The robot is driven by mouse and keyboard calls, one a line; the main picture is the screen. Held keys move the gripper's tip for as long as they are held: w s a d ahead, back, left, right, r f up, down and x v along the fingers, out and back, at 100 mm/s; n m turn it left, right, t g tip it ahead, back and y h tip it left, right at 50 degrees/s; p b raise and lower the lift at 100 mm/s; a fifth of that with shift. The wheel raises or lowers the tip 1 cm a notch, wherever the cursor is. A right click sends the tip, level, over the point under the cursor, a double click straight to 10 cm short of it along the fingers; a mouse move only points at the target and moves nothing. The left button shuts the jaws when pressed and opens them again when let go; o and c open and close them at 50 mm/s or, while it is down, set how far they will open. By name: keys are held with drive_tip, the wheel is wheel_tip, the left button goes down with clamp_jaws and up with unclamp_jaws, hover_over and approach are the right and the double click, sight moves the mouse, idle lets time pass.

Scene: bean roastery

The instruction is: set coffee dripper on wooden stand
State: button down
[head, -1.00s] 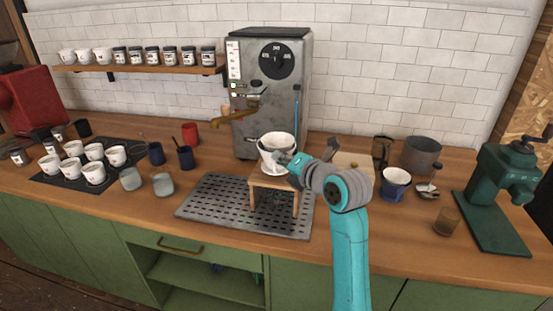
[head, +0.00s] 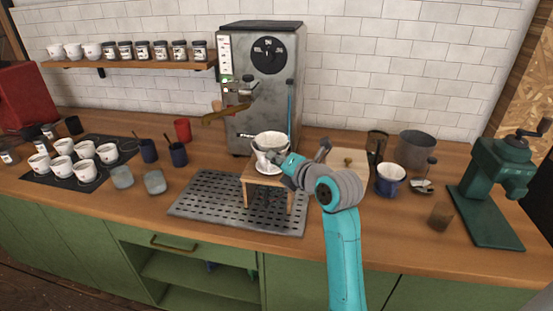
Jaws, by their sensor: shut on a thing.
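The white coffee dripper (head: 270,141) is at the wooden stand (head: 248,186), over its top. My gripper (head: 284,160) is shut on the dripper at its lower right side. A white saucer-like base shows under the dripper, close to the stand's top; I cannot tell whether it touches. The dripper looks upright. The stand is a small table with thin legs, standing on the perforated metal drip tray (head: 205,206). My gripper and wrist hide part of the stand's right side.
A grey coffee machine (head: 262,95) stands behind the stand. Dark cups (head: 178,155) and grey cups (head: 154,182) are to the left. A blue cup (head: 389,181), a brown glass (head: 440,216) and a green grinder (head: 486,195) are to the right. The tray's left part is clear.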

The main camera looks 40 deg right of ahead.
drive_tip(key=shift+f, duration=0.35)
drive_tip(key=c, duration=1.1)
unclamp_jaws()
drive_tip(key=shift+c, duration=0.2)
drive_tip(key=shift+s, duration=0.1)
drive_tip(key=v, duration=1.1)
drive_tip(key=shift+s, duration=0.35)
drive_tip(key=shift+a+r, duration=0.1)
